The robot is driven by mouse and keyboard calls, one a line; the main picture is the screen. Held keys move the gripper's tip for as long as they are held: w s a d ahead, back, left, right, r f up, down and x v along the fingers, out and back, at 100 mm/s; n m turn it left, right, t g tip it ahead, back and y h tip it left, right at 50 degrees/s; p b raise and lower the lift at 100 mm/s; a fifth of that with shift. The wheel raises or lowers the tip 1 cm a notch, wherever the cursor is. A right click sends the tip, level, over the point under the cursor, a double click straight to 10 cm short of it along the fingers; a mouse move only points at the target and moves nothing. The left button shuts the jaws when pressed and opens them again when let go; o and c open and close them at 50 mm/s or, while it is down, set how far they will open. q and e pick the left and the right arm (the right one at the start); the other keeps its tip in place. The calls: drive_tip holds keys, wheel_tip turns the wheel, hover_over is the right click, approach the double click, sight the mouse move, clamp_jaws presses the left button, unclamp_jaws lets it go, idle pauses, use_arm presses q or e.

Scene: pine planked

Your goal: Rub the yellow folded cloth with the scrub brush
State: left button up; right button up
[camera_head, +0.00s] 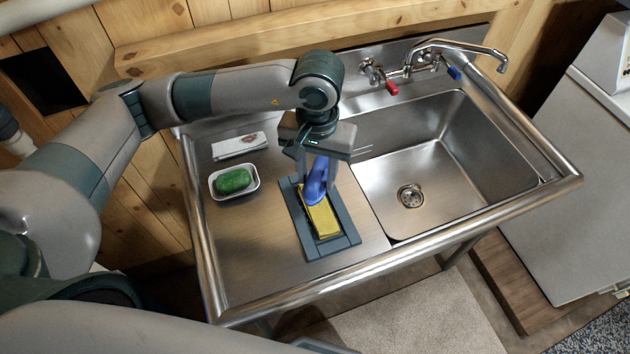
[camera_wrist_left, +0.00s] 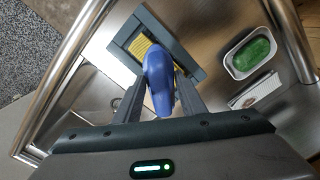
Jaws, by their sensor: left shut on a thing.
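The yellow folded cloth (camera_head: 324,219) lies inside a dark grey rectangular frame (camera_head: 343,243) on the steel drainboard left of the sink basin. My left gripper (camera_head: 318,178) is shut on the blue scrub brush (camera_head: 316,186), directly over the cloth. The brush covers the far part of the cloth, and I cannot tell whether its bristles touch it. In the left wrist view the blue brush (camera_wrist_left: 158,75) sits between the two fingers, and a bit of the yellow cloth (camera_wrist_left: 140,46) shows beyond it. My right gripper is not in view.
A white dish with a green soap bar (camera_head: 233,181) stands left of the frame. A folded white cloth (camera_head: 239,146) lies behind it. The empty sink basin (camera_head: 440,180) is to the right, with a faucet (camera_head: 430,55) at the back. The drainboard's front left is clear.

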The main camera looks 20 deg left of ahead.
use_arm(q)
drive_tip(key=shift+r, duration=1.2)
